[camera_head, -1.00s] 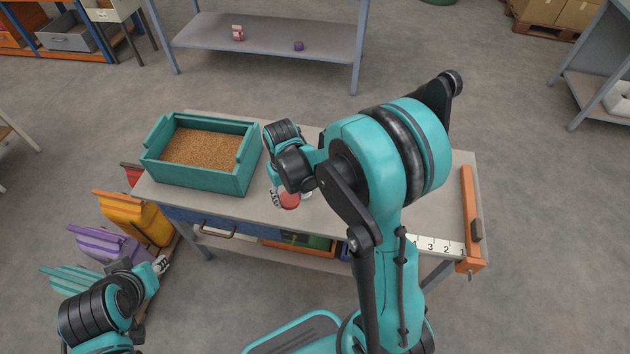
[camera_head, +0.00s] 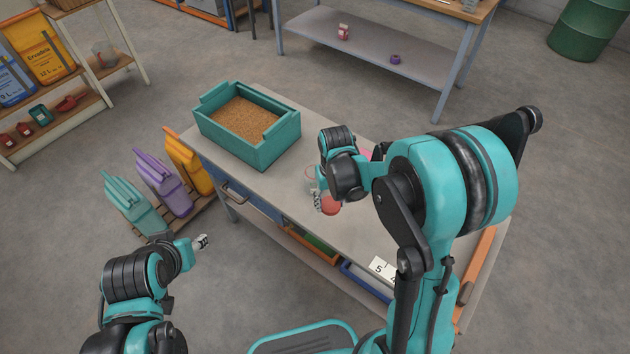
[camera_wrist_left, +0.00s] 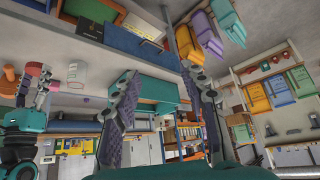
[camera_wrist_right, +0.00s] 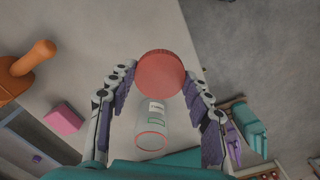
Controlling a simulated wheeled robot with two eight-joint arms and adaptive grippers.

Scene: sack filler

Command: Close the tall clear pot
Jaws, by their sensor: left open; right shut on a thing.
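A red round lid (camera_wrist_right: 160,73) is between the fingers of my right gripper (camera_wrist_right: 160,80), which is shut on its rim. In the head view the lid (camera_head: 331,205) is at the table's near edge beside the right gripper (camera_head: 318,200). A clear pot (camera_wrist_right: 152,130) with a label stands close by on the table. In the head view the pot (camera_head: 311,176) is partly hidden by my right wrist. It also shows in the left wrist view (camera_wrist_left: 72,74), apart from the lid. My left gripper (camera_head: 202,242) is open and empty, out in front of the table.
A teal bin of grain (camera_head: 246,120) stands on the table's far left part. A pink block (camera_wrist_right: 63,118) and an orange-handled thing (camera_wrist_right: 30,60) are on the table too. Open floor lies around my left gripper.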

